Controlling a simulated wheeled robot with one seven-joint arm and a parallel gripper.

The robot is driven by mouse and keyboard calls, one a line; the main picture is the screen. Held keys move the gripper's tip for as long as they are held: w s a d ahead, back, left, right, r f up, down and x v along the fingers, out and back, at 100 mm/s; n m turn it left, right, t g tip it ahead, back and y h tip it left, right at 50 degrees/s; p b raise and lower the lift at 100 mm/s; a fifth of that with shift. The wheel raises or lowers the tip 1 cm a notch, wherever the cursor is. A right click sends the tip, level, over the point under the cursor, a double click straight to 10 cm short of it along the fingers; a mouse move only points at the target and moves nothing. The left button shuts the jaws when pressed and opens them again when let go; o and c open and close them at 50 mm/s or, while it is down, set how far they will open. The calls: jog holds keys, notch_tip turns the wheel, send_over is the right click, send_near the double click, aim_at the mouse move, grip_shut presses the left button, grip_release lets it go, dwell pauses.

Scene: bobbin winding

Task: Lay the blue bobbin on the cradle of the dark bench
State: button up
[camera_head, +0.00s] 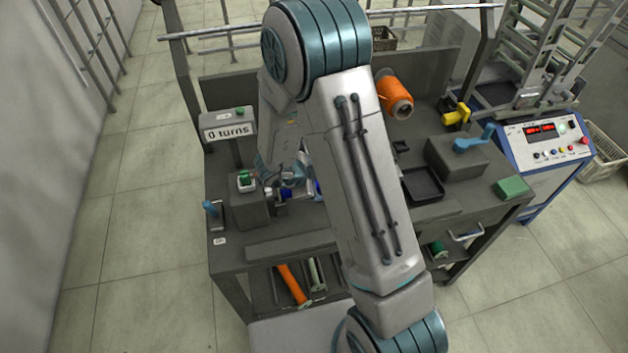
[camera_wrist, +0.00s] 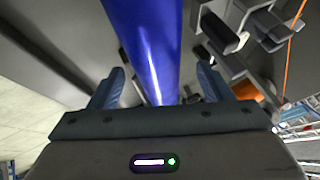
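The blue bobbin (camera_wrist: 148,50) runs down the middle of the wrist view, its lower end hidden by my gripper's body. My gripper (camera_wrist: 160,78) has its two fingers spread on either side of the bobbin, with a visible gap at least on the right. In the head view a bit of blue (camera_head: 317,187) shows beside my arm, over the dark bench (camera_head: 290,243). My arm hides most of the bobbin and gripper there. I cannot make out the cradle for certain; dark brackets (camera_wrist: 222,35) show right of the bobbin in the wrist view.
A "0 turns" display (camera_head: 228,131) and a grey block (camera_head: 249,210) stand at the bench's left. An orange spool (camera_head: 395,95), a black tray (camera_head: 423,184) and a block with a blue crank (camera_head: 457,158) stand on the right. More spools lie on the lower shelf.

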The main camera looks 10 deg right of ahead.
jog(key=p+v, duration=0.2)
jog(key=v, duration=1.2)
jog(key=shift+w, duration=0.1)
